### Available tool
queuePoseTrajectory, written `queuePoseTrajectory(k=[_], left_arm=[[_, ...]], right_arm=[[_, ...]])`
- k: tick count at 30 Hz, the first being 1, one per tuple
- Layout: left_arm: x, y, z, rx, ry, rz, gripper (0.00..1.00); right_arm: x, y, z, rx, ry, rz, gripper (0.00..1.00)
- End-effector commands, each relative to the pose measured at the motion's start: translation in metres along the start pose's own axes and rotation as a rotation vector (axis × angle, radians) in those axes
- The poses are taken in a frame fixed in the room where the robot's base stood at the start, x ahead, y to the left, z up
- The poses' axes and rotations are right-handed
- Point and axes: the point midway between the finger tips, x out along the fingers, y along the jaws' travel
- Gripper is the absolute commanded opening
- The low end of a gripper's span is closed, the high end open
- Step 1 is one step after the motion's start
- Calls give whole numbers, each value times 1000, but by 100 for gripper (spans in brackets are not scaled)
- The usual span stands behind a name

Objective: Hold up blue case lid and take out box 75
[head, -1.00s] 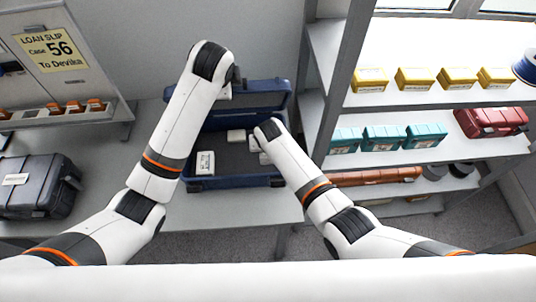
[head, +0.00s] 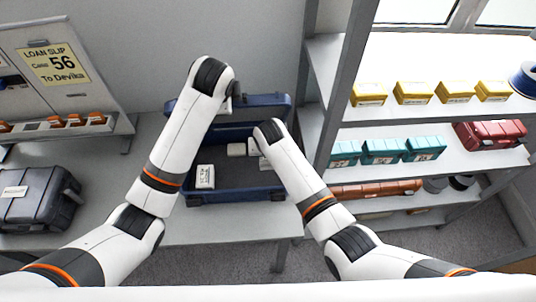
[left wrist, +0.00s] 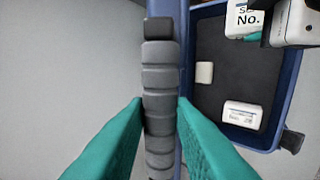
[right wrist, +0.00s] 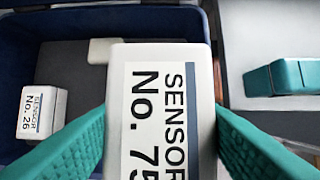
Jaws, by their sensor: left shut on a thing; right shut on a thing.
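The blue case (head: 240,194) stands open on the table, its lid (head: 265,104) raised at the back. My left gripper (left wrist: 160,106) is shut on the lid's dark ribbed handle (left wrist: 160,75); my arm hides most of this grip in the head view. My right gripper (right wrist: 160,110) is shut on the white box 75 (right wrist: 150,135), labelled "SENSOR No. 75". In the left wrist view a box with a partly cut-off label (left wrist: 247,18) is beside my right gripper's teal finger. It looks larger than the box on the case floor. My right forearm hides the right gripper in the head view.
White box No. 26 (right wrist: 42,112) and a plain white block (right wrist: 101,50) lie inside the case. A grey case (head: 38,195) and a loan slip reading case 56 (head: 56,65) are at left. Shelves with teal cases (head: 383,151) stand close on the right.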

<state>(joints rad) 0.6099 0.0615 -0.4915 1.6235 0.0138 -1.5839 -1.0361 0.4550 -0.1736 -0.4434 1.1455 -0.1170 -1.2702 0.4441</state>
Motion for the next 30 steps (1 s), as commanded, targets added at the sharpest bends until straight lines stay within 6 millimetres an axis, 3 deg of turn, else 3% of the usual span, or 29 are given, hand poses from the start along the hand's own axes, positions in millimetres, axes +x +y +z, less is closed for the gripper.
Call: queuePoseTrajectory(k=[9, 30], left_arm=[[2, -2, 0, 0, 1, -4, 0], [2, -2, 0, 0, 2, -5, 0]], right_arm=[[-1, -2, -4, 0, 0, 0, 26], [-31, -35, -75, -1, 0, 0, 26]])
